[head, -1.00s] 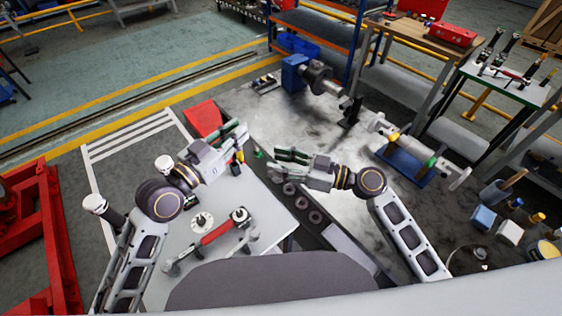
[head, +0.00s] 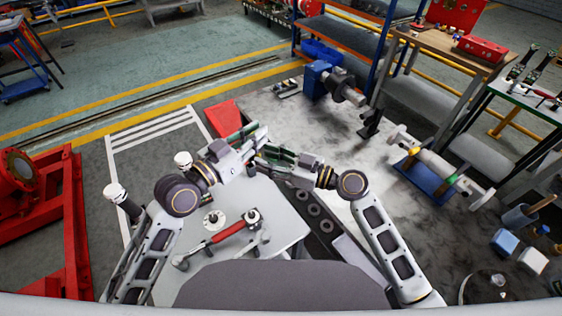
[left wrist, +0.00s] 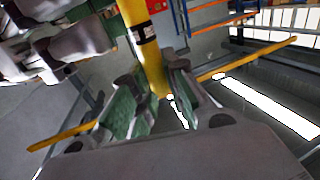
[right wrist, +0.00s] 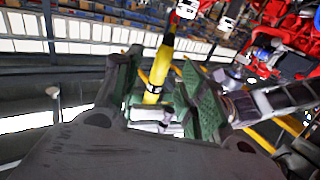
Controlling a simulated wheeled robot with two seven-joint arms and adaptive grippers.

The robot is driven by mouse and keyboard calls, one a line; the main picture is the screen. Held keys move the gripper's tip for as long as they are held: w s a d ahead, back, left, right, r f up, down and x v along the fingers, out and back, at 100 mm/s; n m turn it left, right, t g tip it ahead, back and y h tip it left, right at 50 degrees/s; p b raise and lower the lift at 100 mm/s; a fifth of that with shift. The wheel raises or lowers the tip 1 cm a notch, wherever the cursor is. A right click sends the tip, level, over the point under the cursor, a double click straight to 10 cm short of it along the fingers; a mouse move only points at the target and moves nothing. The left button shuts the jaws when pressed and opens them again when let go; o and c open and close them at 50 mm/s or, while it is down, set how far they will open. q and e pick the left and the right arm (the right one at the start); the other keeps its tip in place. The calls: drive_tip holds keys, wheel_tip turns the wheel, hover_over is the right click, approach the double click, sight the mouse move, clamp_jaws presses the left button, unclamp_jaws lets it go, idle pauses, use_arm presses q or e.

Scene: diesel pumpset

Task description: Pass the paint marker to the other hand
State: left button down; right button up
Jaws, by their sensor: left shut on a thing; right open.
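The paint marker is a yellow rod with a black band. In the left wrist view the paint marker (left wrist: 149,55) stands between the fingers of my left gripper (left wrist: 153,92), which is shut on it. In the right wrist view the paint marker (right wrist: 158,75) lies between the spread green pads of my right gripper (right wrist: 160,88), which is open around it. Contact with the right pads cannot be told. In the head view my left gripper (head: 250,140) and right gripper (head: 262,157) are close together, and the marker is mostly hidden by them.
A grey table (head: 190,277) below holds a red-handled tool (head: 228,232) and a round flanged part (head: 214,220). A red bin (head: 224,117) stands just beyond the grippers. A large grey surface (head: 300,115) with a shaft assembly (head: 430,165) lies to the right.

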sight(256, 155)
drive_tip(key=shift+x, duration=1.95)
clamp_jaws()
use_arm(q)
drive_tip(key=c, duration=1.3)
unclamp_jaws()
drive_tip(key=shift+c, duration=0.2)
drive_tip(key=shift+r, duration=4.95)
drive_tip(key=shift+w+a, duration=0.1)
